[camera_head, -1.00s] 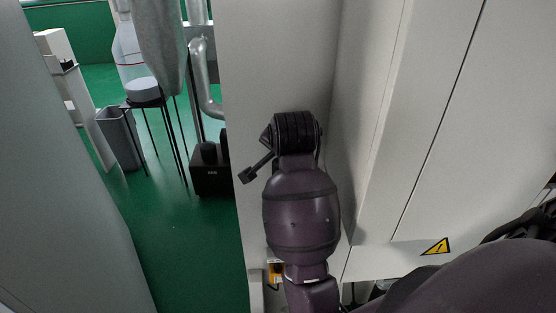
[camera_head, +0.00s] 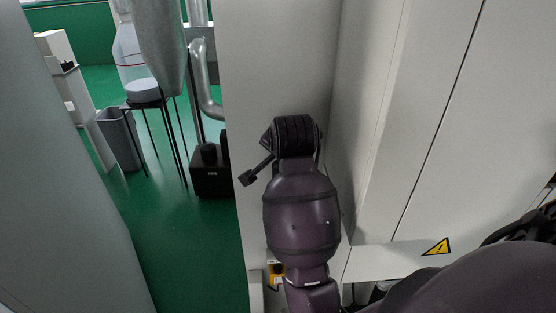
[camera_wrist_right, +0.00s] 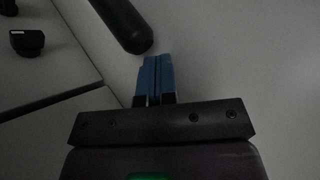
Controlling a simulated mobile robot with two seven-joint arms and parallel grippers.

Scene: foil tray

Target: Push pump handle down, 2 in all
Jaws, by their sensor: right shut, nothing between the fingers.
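In the right wrist view, a dark round-ended bar (camera_wrist_right: 125,24), which may be the pump handle, comes in from the top. Its end lies just beyond and slightly left of my right gripper (camera_wrist_right: 156,62). The blue fingers of that gripper are shut together with nothing between them. A small gap seems to show between the fingertips and the bar, but I cannot tell whether they touch. In the head view my purple right arm rises in front of a pale cabinet wall; its fingers and the bar cannot be made out there. My left gripper is not in view.
Pale cabinet panels (camera_head: 430,90) stand close on the right, with a yellow warning label (camera_head: 436,246). A black knob-like part (camera_wrist_right: 27,42) sits at the left in the wrist view. Green floor (camera_head: 190,245), a grey bin (camera_head: 118,140) and a black box (camera_head: 210,178) lie left.

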